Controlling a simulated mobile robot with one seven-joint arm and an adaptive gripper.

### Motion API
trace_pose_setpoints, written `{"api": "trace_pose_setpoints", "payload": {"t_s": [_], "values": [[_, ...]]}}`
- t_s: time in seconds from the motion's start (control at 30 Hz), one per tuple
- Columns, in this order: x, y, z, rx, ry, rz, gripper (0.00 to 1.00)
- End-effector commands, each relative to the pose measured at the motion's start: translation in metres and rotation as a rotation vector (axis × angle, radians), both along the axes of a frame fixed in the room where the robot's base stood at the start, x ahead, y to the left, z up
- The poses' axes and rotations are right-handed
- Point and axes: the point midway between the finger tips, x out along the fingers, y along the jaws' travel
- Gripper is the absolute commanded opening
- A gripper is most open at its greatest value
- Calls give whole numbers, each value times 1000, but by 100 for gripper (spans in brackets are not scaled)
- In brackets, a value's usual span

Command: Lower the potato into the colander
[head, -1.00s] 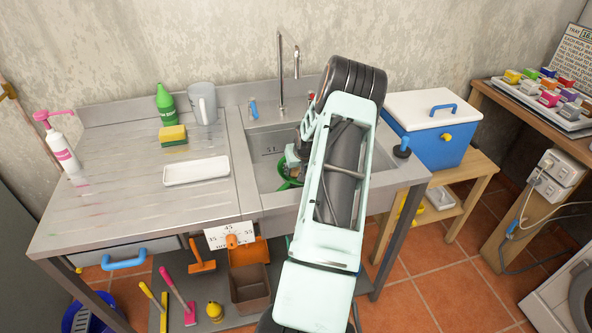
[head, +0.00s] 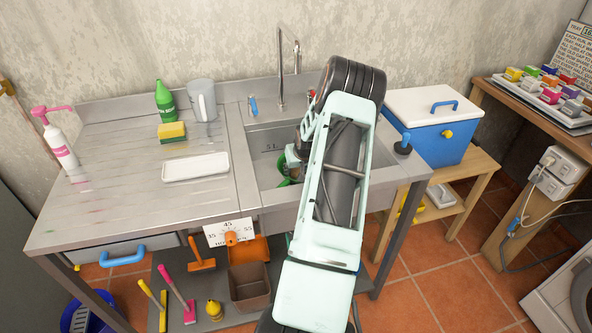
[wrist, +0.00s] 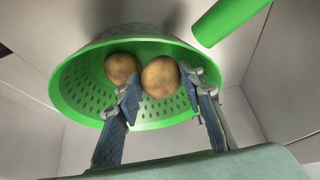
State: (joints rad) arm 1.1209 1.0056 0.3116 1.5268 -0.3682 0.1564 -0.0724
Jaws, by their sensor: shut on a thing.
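The green colander (wrist: 75,88) is in the sink and fills much of the wrist view. In the head view only a bit of the colander (head: 285,183) shows beside my arm. My gripper (wrist: 162,86) is shut on a round brown potato (wrist: 160,77), with one finger on each side of it. The held potato is at the colander's opening in the wrist view; whether it touches the colander I cannot tell. A second potato (wrist: 120,67) is inside the colander, left of the held one. In the head view my arm hides most of my gripper.
A green cylindrical object (wrist: 230,20) is beside the colander. The steel sink (head: 268,165) surrounds the colander, with a tall faucet (head: 281,75) behind. A white tray (head: 196,167), sponge (head: 171,132), bottle and jug stand on the left drainboard. A cooler (head: 435,130) is at right.

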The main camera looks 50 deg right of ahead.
Motion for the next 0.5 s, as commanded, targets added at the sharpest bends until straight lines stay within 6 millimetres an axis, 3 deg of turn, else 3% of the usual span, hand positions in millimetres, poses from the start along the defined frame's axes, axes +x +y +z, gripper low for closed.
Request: {"api": "trace_pose_setpoints", "payload": {"t_s": [0.2,0.23,0.4,0.5], "values": [[0,0,0,-1,-1,0,10],[0,0,0,-1,-1,0,38],[0,0,0,0,0,0,56],[0,0,0,0,0,0,56]]}}
